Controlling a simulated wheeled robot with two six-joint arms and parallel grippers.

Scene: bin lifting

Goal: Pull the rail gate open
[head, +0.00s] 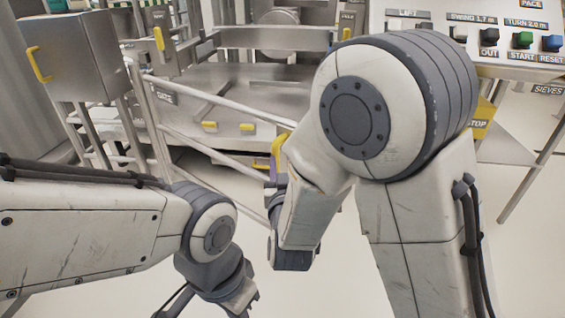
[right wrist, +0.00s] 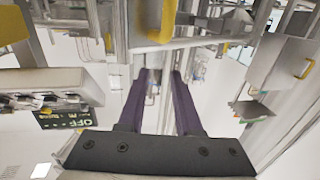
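The rail gate (head: 215,106), with light metal rails and a "GATE" label near its left post, runs across the middle of the head view. A yellow handle (head: 278,150) stands at its right end, partly behind my right arm. In the right wrist view a yellow handle (right wrist: 163,20) lies ahead of the fingertips, apart from them. My right gripper (right wrist: 160,73) is open, its two purple fingers spread with no handle between them. In the head view my right arm hides most of it. My left arm's wrist shows low in the head view; its fingers are not visible.
A metal cabinet (head: 75,57) with a yellow handle stands at the left. A control panel (head: 500,45) with coloured buttons is at the upper right, with a yellow "STOP" box (head: 481,120) below it. Pale floor is clear in front of the gate.

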